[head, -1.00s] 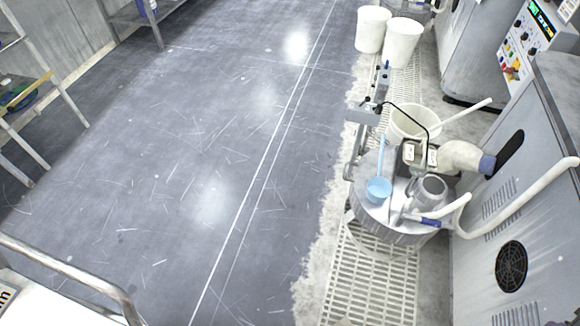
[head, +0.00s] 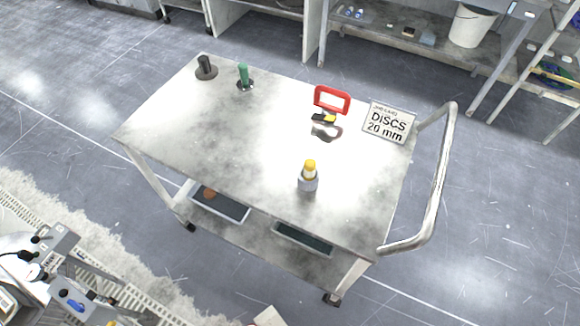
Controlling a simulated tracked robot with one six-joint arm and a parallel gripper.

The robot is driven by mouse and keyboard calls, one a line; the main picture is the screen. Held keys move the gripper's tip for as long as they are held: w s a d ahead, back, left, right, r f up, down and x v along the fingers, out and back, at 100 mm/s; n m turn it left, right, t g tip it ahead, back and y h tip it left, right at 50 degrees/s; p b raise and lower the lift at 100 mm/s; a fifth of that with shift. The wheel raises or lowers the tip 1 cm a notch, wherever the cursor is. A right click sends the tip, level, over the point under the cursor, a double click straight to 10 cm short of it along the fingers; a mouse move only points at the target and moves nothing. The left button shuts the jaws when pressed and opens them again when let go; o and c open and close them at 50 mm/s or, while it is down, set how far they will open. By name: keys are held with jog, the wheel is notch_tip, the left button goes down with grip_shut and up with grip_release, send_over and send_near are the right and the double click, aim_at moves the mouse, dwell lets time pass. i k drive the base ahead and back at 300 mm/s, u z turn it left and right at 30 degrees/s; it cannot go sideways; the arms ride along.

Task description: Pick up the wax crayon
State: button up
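No object here is clearly identifiable as the wax crayon. A green upright stick (head: 244,72) stands in a dark round base near the back left of the metal cart top (head: 200,130); it may be the crayon, but I cannot tell. A small white container with a yellow cap (head: 309,170) stands in a grey holder toward the front right of the cart top. My gripper is not in view.
On the cart are a dark cylinder on a round base (head: 206,67), a red frame-shaped object (head: 332,99) and a sign reading "DISCS 20 mm" (head: 389,122). A push handle (head: 440,190) rises at right. The lower shelf holds trays. Equipment fills the lower left corner.

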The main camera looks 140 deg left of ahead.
aim_at(310, 165)
jog(key=u, duration=4.85)
